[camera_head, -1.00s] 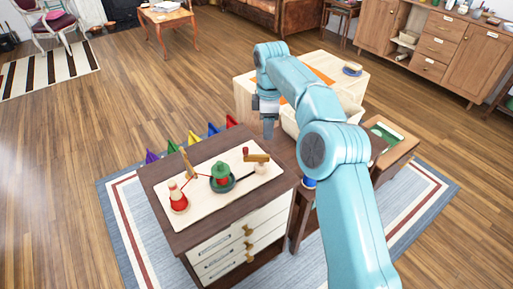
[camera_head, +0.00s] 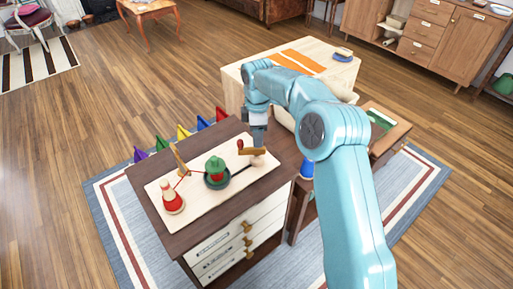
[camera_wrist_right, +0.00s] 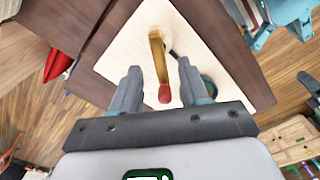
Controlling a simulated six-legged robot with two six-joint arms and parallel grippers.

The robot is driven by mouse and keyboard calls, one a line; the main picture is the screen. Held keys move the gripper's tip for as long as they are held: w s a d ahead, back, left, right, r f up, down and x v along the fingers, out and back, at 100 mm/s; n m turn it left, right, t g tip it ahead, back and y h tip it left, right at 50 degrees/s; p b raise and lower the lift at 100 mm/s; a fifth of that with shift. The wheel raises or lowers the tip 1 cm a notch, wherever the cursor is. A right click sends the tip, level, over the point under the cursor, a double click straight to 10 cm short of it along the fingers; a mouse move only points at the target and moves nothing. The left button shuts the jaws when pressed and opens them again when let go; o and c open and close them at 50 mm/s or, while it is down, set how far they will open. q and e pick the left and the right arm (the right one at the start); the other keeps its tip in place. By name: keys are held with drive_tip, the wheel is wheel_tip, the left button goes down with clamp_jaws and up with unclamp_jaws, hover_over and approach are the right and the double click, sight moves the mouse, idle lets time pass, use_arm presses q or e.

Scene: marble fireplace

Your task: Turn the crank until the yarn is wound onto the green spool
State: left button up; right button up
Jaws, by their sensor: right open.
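The crank (camera_head: 252,151) is a wooden arm with a red knob, at the right end of a pale board (camera_head: 205,190). The green spool (camera_head: 215,164) stands mid-board in a dark round base, with some red showing on it. A red yarn cone (camera_head: 172,199) stands at the left, its red strand running by a wooden post (camera_head: 180,160) towards the spool. My right gripper (camera_head: 258,143) is open above the crank. In the right wrist view the red knob (camera_wrist_right: 165,94) appears between the open fingers (camera_wrist_right: 161,78), not gripped; the spool is mostly hidden. My left gripper is out of view.
The board lies on a dark-topped cabinet (camera_head: 160,221) with white drawers. Coloured pennant-like pieces (camera_head: 183,132) line its far side. A pale wooden table (camera_head: 235,80) and a small table with a green top stand behind and right. Wood floor is open at the left.

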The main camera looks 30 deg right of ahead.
sight(252, 147)
wheel_tip(252, 147, down, 5)
drive_tip(key=shift+w+r, duration=0.1)
drive_tip(key=shift+w, duration=0.05)
drive_tip(key=shift+f, duration=0.35)
drive_tip(key=shift+f, duration=0.15)
clamp_jaws()
